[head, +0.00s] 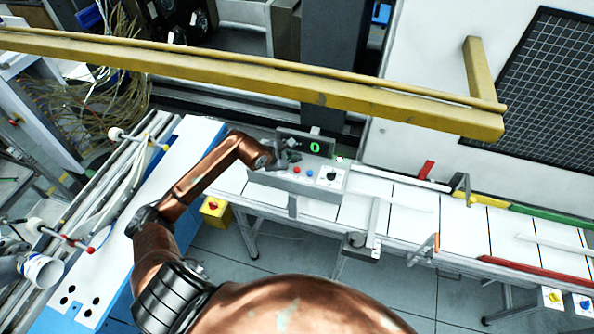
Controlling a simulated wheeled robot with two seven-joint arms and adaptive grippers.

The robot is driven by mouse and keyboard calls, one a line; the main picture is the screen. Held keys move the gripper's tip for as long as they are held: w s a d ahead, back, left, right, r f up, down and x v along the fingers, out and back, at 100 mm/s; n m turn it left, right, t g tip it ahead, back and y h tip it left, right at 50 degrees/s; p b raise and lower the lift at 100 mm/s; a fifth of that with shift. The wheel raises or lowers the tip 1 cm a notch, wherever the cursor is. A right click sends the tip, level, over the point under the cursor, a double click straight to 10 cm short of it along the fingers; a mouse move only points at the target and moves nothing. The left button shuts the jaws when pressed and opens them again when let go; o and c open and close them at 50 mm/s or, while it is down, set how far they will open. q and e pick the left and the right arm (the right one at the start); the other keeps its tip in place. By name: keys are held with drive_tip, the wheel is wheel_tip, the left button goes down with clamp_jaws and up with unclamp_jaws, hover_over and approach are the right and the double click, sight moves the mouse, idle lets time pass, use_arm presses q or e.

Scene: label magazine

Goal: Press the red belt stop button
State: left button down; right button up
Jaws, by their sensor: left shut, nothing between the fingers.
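A small red button (297,169) sits on the light grey control box (318,186) at the middle of the head view. A blue button (309,172) and a black knob on a white plate (331,176) are to its right. My left gripper (282,164) is shut and empty, over the left part of the box, just left of the red button. I cannot tell whether it touches the box. A yellow box (214,212) with a small red spot on it hangs lower left, below the belt's edge. My right gripper is not in view.
A dark display (306,145) with a green 0 stands behind the control box. A belt of white plates (411,197) runs right, with coloured rails. A yellow beam (250,76) crosses above. A white-topped blue bench (128,205) is left of my arm.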

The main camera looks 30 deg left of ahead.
sight(296, 171)
use_arm(q)
drive_tip(key=shift+f+b, duration=1.4)
drive_tip(key=shift+f, duration=0.6)
drive_tip(key=shift+f+b, duration=0.4)
drive_tip(key=shift+b, duration=0.15)
drive_tip(key=shift+f+b, duration=0.55)
drive_tip(key=shift+b, duration=0.05)
idle(0.4)
idle(0.4)
drive_tip(key=shift+r+p, duration=0.35)
drive_tip(key=shift+r, duration=0.65)
